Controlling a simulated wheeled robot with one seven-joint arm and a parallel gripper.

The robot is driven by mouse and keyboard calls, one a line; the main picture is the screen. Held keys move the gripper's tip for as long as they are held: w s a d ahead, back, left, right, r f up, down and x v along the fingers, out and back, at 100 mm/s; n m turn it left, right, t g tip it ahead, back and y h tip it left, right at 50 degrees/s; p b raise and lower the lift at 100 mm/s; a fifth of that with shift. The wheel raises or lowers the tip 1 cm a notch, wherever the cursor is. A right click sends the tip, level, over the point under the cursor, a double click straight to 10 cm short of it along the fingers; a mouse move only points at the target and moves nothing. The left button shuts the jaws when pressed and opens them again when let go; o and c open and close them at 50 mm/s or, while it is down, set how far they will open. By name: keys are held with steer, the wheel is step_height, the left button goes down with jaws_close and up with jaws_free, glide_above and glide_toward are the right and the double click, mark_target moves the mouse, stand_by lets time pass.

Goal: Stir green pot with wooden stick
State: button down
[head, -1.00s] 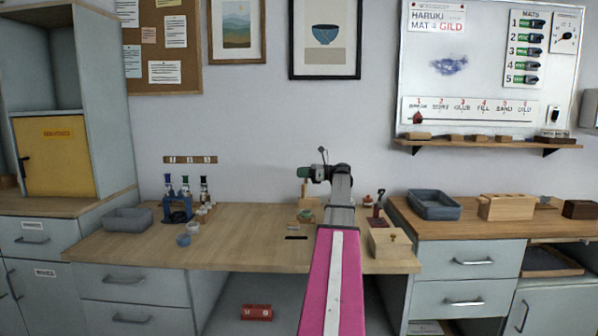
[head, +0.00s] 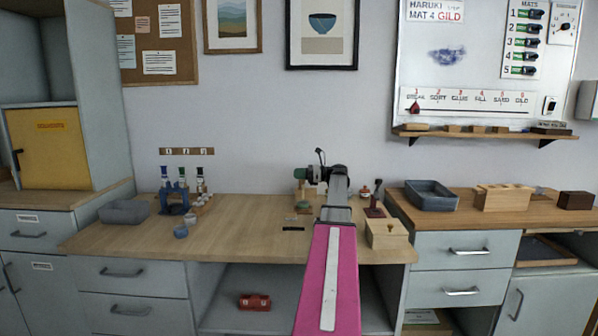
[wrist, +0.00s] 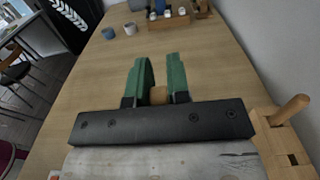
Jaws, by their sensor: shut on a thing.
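My gripper (head: 303,174) reaches over the back of the long wooden worktop. In the wrist view its two green fingers (wrist: 160,80) are shut on a small tan wooden piece (wrist: 158,96), which looks like the wooden stick seen end-on. Most of the stick is hidden by the fingers. The green pot does not show clearly in the wrist view.
A wooden stand with a peg (wrist: 290,110) is close on the right in the wrist view. A blue cup (head: 181,231) and bottles in a blue rack (head: 174,200) stand to the left. A wooden box (head: 386,234) is at right.

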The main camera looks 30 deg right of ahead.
steer(key=shift+f, duration=2.15)
steer(key=shift+w+d, duration=0.1)
steer(key=shift+w, duration=0.05)
